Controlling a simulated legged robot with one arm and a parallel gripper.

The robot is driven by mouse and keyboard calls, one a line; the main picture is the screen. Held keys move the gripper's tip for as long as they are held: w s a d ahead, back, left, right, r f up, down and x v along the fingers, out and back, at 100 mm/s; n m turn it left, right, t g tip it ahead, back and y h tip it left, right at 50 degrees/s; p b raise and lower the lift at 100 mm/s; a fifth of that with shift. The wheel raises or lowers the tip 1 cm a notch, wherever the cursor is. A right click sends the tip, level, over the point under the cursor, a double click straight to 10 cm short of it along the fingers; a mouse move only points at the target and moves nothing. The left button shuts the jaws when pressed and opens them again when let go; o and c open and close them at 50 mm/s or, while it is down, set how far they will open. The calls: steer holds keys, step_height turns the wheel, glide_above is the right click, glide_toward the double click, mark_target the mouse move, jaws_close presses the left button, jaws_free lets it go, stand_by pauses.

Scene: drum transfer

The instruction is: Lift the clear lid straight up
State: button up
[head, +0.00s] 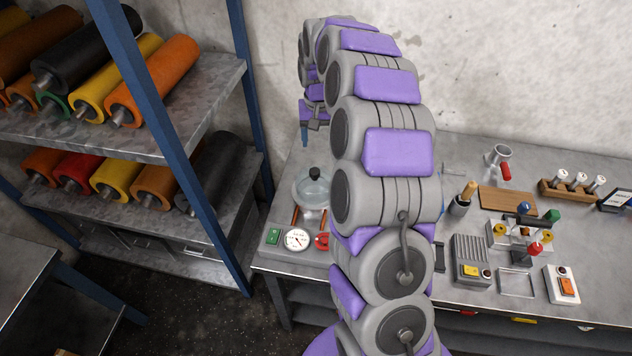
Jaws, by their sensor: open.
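The clear lid (311,187) is a see-through dome with a black knob (315,173) on top. It sits on a small apparatus with orange posts at the left end of the workbench (350,284). My gripper (312,130) is above and behind the knob in the picture, apart from it, pointing down. It is open and holds nothing that I can see. My own arm hides part of the gripper and the area just right of the lid.
A gauge (297,239), a green switch (273,237) and a red part (322,241) are in front of the lid. A blue-framed shelf (180,160) with rollers stands left. Cups, a wooden board (507,201) and small devices occupy the bench's right side.

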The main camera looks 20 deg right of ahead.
glide_above(315, 170)
steer(key=f, duration=0.4)
steer(key=f+b, duration=0.1)
steer(key=f, duration=0.2)
steer(key=shift+s+f, duration=0.2)
steer(key=shift+f, duration=0.2)
steer(key=shift+d+f, duration=0.1)
steer(key=shift+f, duration=0.5)
steer(key=f, duration=0.3)
steer(key=f+b, duration=0.1)
steer(key=f, duration=0.1)
steer(key=shift+w+a, duration=0.2)
steer(key=shift+w, duration=0.05)
steer(key=shift+r, duration=0.1)
steer(key=shift+c, duration=0.5)
jaws_close()
